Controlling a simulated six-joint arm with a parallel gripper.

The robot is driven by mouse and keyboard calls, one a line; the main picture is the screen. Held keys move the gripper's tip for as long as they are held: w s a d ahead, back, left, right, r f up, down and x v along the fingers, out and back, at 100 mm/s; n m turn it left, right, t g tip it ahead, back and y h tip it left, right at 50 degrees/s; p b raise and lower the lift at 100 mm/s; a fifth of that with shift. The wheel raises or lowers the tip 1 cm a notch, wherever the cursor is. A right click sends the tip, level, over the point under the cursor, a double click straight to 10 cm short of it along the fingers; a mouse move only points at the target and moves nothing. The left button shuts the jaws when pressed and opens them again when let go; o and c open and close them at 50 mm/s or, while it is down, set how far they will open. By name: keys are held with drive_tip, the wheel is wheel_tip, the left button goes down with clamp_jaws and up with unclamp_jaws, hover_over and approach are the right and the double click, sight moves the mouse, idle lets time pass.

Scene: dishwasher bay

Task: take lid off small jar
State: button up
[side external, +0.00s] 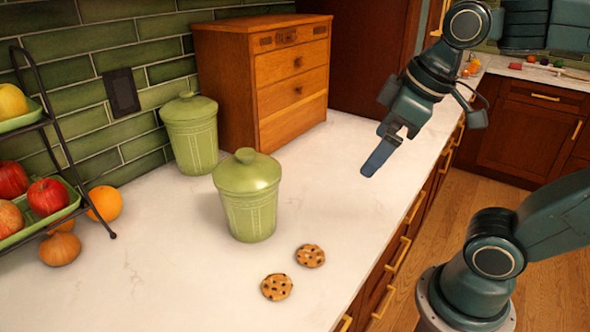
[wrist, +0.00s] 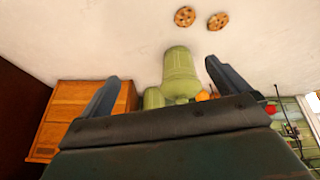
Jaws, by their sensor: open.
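Two green jars with knobbed lids stand upright on the white counter in the side view. The nearer jar (side external: 250,211) has its lid (side external: 247,172) on. The other jar (side external: 193,143) stands further back against the tiled wall, with its lid (side external: 188,106) on. From the picture I cannot tell for sure which of them is the small one. My gripper (side external: 378,150) is over the counter to the right of the nearer jar, apart from it and empty. In the wrist view the nearer jar (wrist: 180,72) appears beyond the open fingers, with part of the other jar (wrist: 153,98) behind it.
Two cookies (side external: 277,287) (side external: 310,256) lie in front of the nearer jar. A wooden drawer box (side external: 290,80) stands behind, right of the back jar. A fruit rack (side external: 60,160) is at the left, with an orange (side external: 104,203) and onion (side external: 60,249) beside it. The counter between jar and gripper is clear.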

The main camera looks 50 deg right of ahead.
drive_tip(key=w+a+r+n+g, duration=0.25)
drive_tip(key=w+r+n, duration=0.45)
drive_tip(key=w+n, duration=0.4)
drive_tip(key=n+g, duration=0.3)
drive_tip(key=n, duration=0.6)
hover_over(246, 151)
drive_tip(key=shift+a+f+t, duration=0.1)
drive_tip(key=shift+a+t, duration=0.1)
drive_tip(key=shift+t, duration=0.05)
drive_tip(key=shift+f, duration=0.15)
drive_tip(key=shift+f, duration=4.15)
drive_tip(key=shift+f, duration=0.1)
drive_tip(key=shift+d+f, duration=0.1)
drive_tip(key=shift+f, duration=2.45)
drive_tip(key=c, duration=1.4)
